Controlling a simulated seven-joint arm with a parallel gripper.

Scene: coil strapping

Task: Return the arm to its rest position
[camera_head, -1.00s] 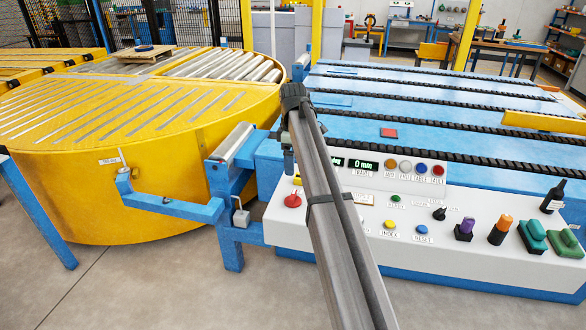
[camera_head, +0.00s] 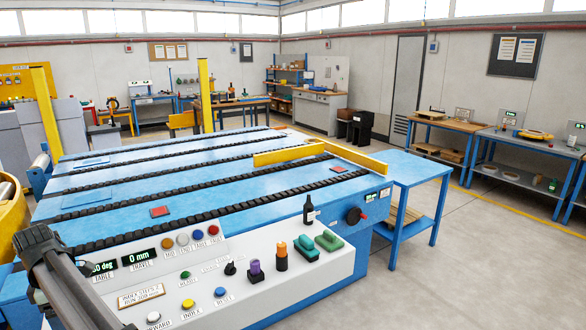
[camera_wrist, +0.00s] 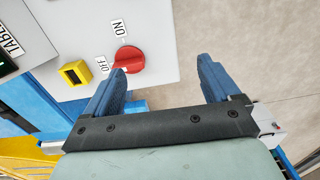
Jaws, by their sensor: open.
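In the wrist view my gripper (camera_wrist: 160,92) is open, with two blue fingers apart and nothing between them. A red rotary knob (camera_wrist: 128,60) with ON and OFF labels shows beyond the left finger, on a pale panel face. In the head view only my grey arm shows at the lower left; the gripper is out of that picture. The white control panel (camera_head: 230,282) carries buttons, displays, switches and levers.
The blue conveyor bed (camera_head: 215,190) with black chains lies behind the panel. A yellow rail (camera_head: 290,153) stands across its far right end. A small blue table (camera_head: 400,172) adjoins it at the right. Workbenches (camera_head: 530,150) line the right wall. Floor between is clear.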

